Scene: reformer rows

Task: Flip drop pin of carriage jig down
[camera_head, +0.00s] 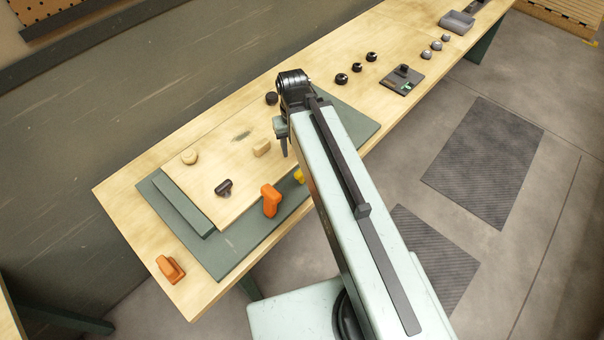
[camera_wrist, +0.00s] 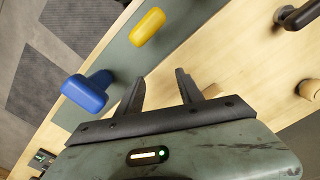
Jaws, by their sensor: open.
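The carriage jig is a green base (camera_head: 222,262) with a pale wooden board (camera_head: 215,205) on it, lying on the bench. A yellow handle (camera_wrist: 147,27) and a blue handle (camera_wrist: 86,92) stand along the jig's near edge. The yellow handle also shows beside my arm in the head view (camera_head: 299,176); the blue one is hidden there. An orange handle (camera_head: 270,200) stands upright farther left on that edge. I cannot tell which is the drop pin. My gripper (camera_wrist: 160,80) is open and empty above the board, apart from the handles.
A dark handle (camera_head: 223,187), a round wooden knob (camera_head: 189,156) and a wooden block (camera_head: 261,148) sit on the board. Another orange piece (camera_head: 170,268) lies at the bench's left end. Black knobs (camera_head: 356,67) and a dark plate (camera_head: 402,81) lie farther right along the bench (camera_head: 325,75).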

